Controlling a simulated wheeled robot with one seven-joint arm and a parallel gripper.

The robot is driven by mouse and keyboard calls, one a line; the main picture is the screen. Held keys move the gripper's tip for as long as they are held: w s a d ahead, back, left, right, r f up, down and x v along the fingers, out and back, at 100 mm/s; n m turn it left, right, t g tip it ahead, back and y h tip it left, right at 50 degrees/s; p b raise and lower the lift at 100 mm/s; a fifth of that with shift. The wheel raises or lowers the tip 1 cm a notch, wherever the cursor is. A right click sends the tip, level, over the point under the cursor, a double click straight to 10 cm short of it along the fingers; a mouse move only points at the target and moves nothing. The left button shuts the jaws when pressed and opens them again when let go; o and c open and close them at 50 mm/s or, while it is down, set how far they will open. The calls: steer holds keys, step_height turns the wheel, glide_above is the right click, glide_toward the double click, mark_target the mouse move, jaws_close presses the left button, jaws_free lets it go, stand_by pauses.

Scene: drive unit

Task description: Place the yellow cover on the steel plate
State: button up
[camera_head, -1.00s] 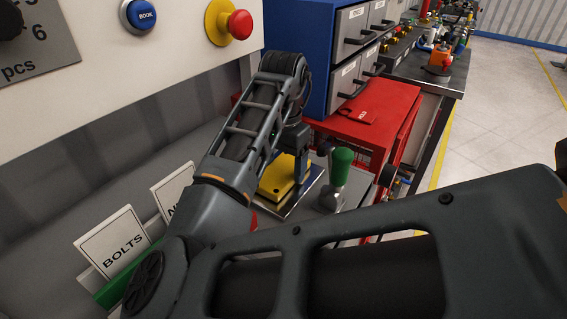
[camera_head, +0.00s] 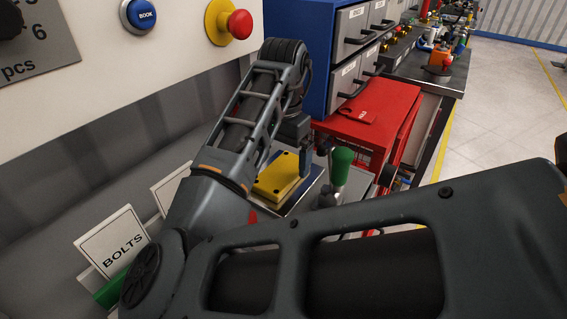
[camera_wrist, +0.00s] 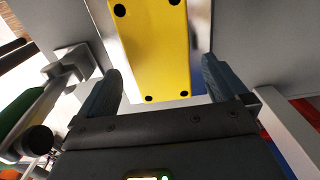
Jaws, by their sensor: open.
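The yellow cover (camera_head: 281,181) lies on the steel plate (camera_head: 308,186), partly hidden behind my arm in the head view. In the wrist view the yellow cover (camera_wrist: 152,50) has dark round spots at its corners and lies ahead of and between my fingers. The steel plate shows as a shiny strip (camera_wrist: 204,40) beside it. My gripper (camera_wrist: 160,80) is open, with a gap between each finger and the cover.
A red cabinet (camera_head: 370,120) and blue drawer unit (camera_head: 318,60) stand behind. A "BOLTS" sign (camera_head: 115,243) is at lower left.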

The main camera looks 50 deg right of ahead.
mark_target(284, 169)
step_height(284, 169, up, 10)
steer(key=shift+p, duration=0.35)
steer(key=shift+d, duration=0.1)
